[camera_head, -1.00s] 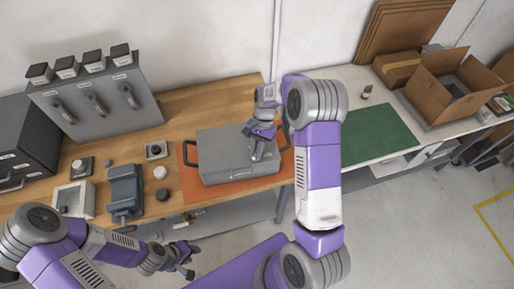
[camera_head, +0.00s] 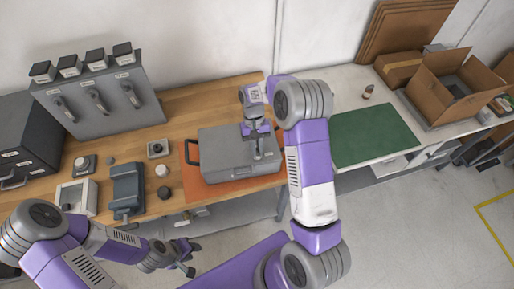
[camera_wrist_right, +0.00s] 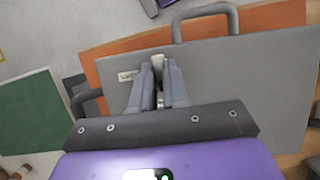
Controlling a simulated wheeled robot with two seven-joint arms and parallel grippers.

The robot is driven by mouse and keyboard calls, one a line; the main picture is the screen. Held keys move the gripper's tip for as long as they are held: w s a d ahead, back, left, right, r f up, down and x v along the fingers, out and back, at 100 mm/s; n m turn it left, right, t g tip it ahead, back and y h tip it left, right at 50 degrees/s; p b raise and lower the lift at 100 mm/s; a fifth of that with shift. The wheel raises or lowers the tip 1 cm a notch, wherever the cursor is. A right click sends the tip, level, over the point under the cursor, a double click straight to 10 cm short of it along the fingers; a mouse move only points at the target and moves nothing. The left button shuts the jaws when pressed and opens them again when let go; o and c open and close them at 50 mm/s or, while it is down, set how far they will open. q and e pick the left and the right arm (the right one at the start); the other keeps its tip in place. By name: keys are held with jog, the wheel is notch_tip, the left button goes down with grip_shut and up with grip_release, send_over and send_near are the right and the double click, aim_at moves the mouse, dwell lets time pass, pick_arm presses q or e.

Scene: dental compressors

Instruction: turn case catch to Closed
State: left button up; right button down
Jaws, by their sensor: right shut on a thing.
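The grey case (camera_head: 222,152) lies on an orange mat (camera_head: 214,192) on the wooden bench, and it also shows in the right wrist view (camera_wrist_right: 240,75). My right gripper (camera_head: 259,155) is over the case's right part near its front edge, fingers pointing down. In the right wrist view its fingers (camera_wrist_right: 158,80) are close together on the small case catch (camera_wrist_right: 158,64), beside a small white label (camera_wrist_right: 128,76). The fingers hide most of the catch. My left gripper (camera_head: 188,258) hangs in front of the bench, away from the case; its finger gap is too small to judge.
A grey panel with several levers (camera_head: 98,98) stands at the back left. A grey vise-like block (camera_head: 126,190) and small knobs sit left of the case. A green mat (camera_head: 372,135) and an open cardboard box (camera_head: 450,90) are at the right.

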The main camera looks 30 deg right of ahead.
dwell(0.4)
jog(key=c, duration=1.1)
grip_release()
jog(key=v, duration=0.7)
jog(key=shift+w+r, duration=0.15)
jog(key=shift+r, duration=0.15)
